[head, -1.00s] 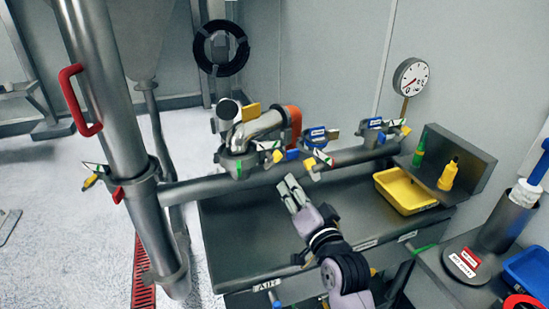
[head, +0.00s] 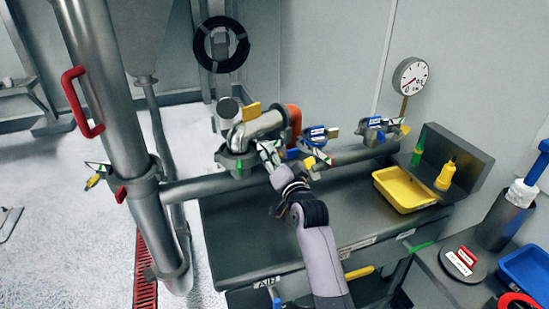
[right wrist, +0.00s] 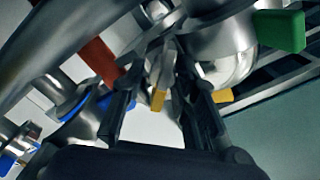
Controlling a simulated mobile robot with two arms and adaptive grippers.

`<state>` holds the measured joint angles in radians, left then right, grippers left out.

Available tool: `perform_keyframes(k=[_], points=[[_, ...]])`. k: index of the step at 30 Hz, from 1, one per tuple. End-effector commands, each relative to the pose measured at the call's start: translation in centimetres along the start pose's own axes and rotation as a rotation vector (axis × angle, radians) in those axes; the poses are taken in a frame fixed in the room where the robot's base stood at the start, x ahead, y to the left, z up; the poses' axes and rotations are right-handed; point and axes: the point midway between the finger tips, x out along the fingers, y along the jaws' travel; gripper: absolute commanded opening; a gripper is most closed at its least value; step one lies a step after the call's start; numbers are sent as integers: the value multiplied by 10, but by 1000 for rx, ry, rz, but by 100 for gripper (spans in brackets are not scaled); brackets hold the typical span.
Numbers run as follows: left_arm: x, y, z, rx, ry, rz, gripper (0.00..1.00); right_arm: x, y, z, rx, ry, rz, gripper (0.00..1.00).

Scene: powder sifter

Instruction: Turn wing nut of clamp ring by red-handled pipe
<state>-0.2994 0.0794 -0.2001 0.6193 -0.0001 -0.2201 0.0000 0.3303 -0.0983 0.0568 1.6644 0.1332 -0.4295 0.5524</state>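The large vertical metal pipe with a red handle (head: 76,100) stands at the left in the head view. A clamp ring (head: 143,182) goes around it, with a small part with a yellow end (head: 92,182) at its left side. My right gripper (head: 268,155) is away from this pipe, at the fittings below the metal elbow (head: 258,126). In the right wrist view, its two dark fingers (right wrist: 160,92) are apart. A metal piece with a yellow tip (right wrist: 158,99) shows between them; contact cannot be told. My left gripper is not in view.
A horizontal pipe (head: 196,188) runs from the vertical pipe toward the fittings. A yellow tray (head: 398,197) and yellow bottle (head: 446,176) are on the grey bench to the right. A green tab (right wrist: 281,31) shows close by in the right wrist view.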

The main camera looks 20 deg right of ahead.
Motion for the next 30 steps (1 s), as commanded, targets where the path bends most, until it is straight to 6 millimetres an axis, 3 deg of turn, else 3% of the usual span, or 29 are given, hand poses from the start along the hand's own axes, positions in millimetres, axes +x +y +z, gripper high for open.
perform_keyframes(k=[4,16,30], points=[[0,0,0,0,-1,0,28,0,0,0,0,0,0,26],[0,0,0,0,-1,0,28,0,0,0,0,0,0,0],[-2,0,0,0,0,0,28,0,0,0,-24,-1,1,0]])
